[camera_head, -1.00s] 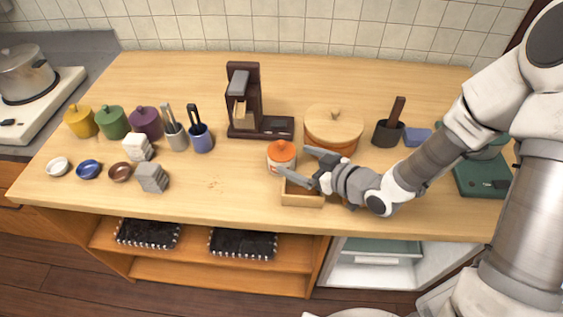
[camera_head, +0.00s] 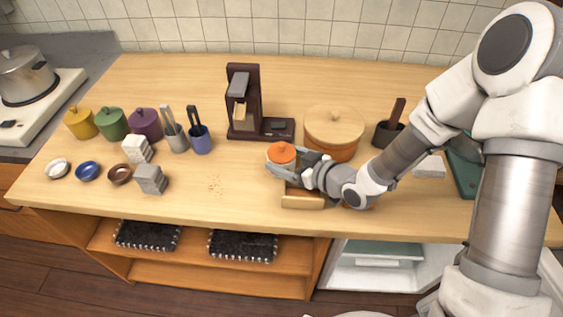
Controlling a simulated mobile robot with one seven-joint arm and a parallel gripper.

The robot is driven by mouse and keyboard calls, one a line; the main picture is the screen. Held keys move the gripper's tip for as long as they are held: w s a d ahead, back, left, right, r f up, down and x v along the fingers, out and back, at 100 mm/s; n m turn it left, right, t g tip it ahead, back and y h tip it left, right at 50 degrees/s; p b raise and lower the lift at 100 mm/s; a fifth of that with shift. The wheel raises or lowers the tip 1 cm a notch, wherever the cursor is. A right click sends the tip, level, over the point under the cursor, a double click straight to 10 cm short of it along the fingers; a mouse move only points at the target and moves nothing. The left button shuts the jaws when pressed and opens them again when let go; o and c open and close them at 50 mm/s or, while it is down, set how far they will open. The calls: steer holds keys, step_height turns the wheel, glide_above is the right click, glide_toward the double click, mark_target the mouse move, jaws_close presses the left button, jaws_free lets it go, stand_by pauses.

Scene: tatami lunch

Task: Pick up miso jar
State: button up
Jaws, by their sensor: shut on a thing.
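The jar with an orange lid (camera_head: 281,153), which I take to be the miso jar, stands upright on the wooden counter near the middle. Its pale body is mostly hidden by my fingers. My gripper (camera_head: 284,164) reaches in from the right and is shut on the jar, with one finger on its near side and the other on its far right side. I cannot see any gap between the jar and the counter.
A small wooden box (camera_head: 303,201) lies just in front of the jar, partly under my gripper. A round lidded wooden tub (camera_head: 334,131) stands close behind right. A dark brown press-like stand (camera_head: 245,105) is behind left.

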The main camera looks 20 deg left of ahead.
jaws_close()
